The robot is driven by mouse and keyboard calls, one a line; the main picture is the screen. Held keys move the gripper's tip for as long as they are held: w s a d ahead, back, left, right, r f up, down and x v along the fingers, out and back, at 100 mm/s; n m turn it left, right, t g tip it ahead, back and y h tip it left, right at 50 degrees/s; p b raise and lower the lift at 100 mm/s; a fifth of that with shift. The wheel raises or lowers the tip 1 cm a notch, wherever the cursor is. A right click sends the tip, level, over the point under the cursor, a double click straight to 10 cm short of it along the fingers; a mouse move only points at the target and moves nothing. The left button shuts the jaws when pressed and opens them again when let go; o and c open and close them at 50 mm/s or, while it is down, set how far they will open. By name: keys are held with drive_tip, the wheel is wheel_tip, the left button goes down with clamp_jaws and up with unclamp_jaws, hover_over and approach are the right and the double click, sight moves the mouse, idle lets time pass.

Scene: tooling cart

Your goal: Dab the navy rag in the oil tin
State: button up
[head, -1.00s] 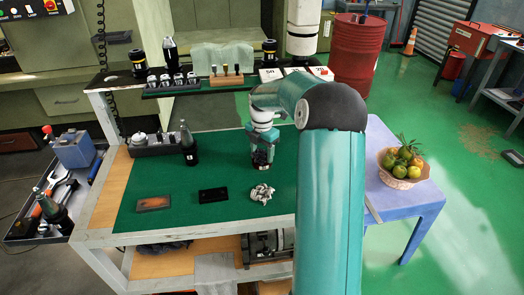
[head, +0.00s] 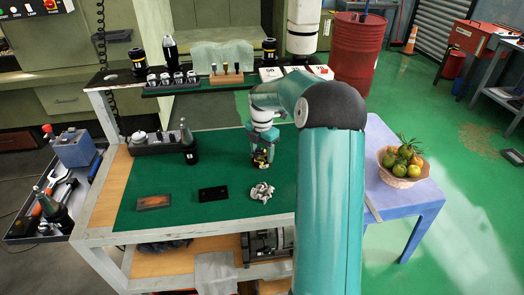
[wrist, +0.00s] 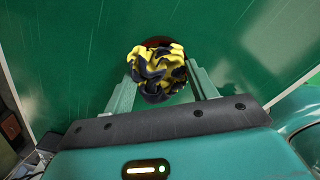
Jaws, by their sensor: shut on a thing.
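My gripper (head: 263,147) points down over the green mat at the middle of the cart top. It is shut on the crumpled navy rag (wrist: 155,72), which shows bright yellow patches over much of its surface. The rag also shows small under the gripper in the head view (head: 262,163). In the wrist view a dark reddish-brown round edge (wrist: 155,41) shows just beyond the rag; it may be the oil tin, mostly hidden by the rag. I cannot tell whether the rag touches it.
A raised shelf (head: 205,86) runs behind. A fruit basket (head: 402,168) sits on the blue table at right.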

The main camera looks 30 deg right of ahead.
sight(262, 151)
drive_tip(key=shift+f, duration=0.1)
drive_tip(key=shift+r, duration=3.55)
